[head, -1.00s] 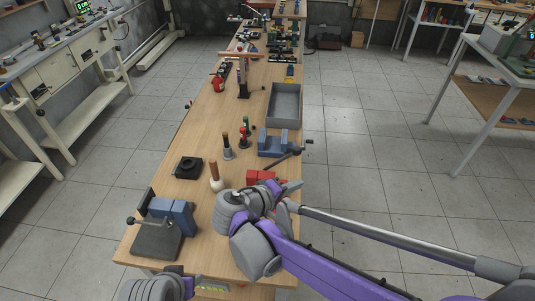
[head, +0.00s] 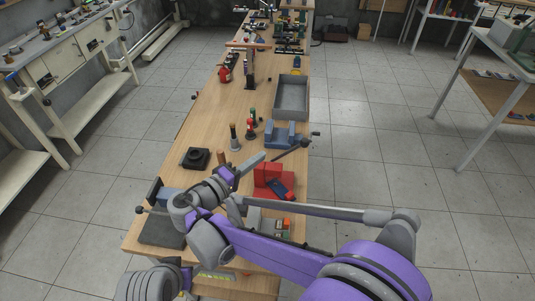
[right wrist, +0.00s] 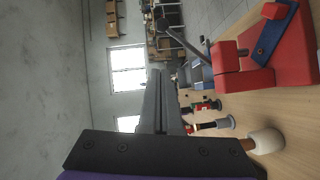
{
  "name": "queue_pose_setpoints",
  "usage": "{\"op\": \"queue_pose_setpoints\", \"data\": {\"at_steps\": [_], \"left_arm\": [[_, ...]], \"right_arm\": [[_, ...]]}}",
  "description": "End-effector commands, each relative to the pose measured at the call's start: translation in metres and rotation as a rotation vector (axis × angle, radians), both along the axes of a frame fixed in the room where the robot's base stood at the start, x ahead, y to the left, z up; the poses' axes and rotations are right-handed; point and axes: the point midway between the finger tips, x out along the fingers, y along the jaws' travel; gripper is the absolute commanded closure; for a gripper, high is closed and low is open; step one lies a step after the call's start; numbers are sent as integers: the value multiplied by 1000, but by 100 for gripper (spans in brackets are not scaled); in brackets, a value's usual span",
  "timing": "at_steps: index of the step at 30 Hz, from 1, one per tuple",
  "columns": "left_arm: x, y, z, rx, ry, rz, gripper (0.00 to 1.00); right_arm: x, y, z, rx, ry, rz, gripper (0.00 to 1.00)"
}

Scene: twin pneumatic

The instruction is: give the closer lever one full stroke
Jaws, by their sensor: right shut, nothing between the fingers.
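My right gripper (head: 256,160) is shut and empty over the bench's near half, pointing away. In the right wrist view its closed fingers (right wrist: 157,105) point toward the far end of the bench. An upright post (head: 248,66) with a wooden crossbar (head: 247,45) stands well beyond it; I cannot tell whether this is the closer lever. A red block-shaped device (head: 265,178) with a dark blue bar (head: 279,190) sits just right of the gripper, and also shows in the right wrist view (right wrist: 295,55). My left gripper is out of view.
A grey tray (head: 291,96) is on the right edge. The bench middle (head: 215,115) is clear.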

Motion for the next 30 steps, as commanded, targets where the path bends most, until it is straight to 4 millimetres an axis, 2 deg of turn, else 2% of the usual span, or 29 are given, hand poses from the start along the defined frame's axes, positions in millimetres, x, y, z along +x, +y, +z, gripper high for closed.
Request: {"op": "queue_pose_setpoints", "data": {"at_steps": [12, 16, 21, 30], "left_arm": [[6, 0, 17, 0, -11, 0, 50], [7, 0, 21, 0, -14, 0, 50], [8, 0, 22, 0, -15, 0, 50], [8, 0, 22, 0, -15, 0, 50]], "right_arm": [[62, -63, -8, 0, -1, -3, 100], [59, -83, -12, 1, 0, -2, 100], [59, -96, -15, 0, 0, -1, 100], [59, -98, -16, 1, 1, 0, 100]]}}
